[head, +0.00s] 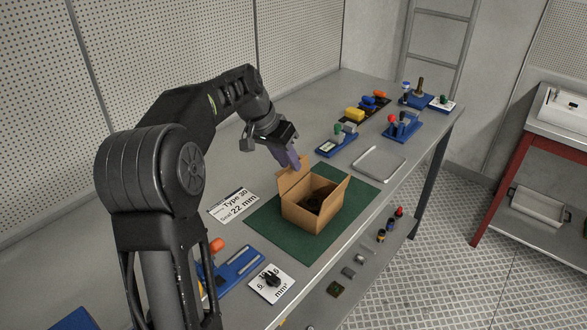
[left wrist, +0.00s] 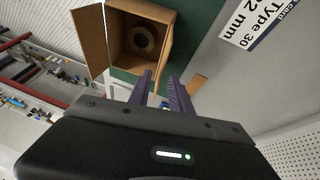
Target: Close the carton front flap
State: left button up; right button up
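An open brown carton (head: 313,214) stands on a green mat (head: 262,232), with a dark round item inside. One flap (head: 288,182) stands up at its far left side, and another flap (head: 333,194) stands up at its right. The carton (left wrist: 112,45) also shows in the left wrist view with the round item in it. My left gripper (head: 294,162) is at the upper edge of the far left flap, fingers pointing down. A tan cardboard piece (left wrist: 197,83) shows beside one finger. My right gripper is out of view.
A white label card (head: 233,205) lies left of the mat. A clear tray (head: 379,163) and blue fixtures (head: 403,126) stand farther back on the bench. A blue fixture (head: 235,268) and a dial card (head: 272,283) are in front. A lower shelf holds small parts.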

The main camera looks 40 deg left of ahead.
aim_at(294, 175)
pick_arm(q)
jog(key=x, duration=0.4)
grip_shut()
dwell(1.4)
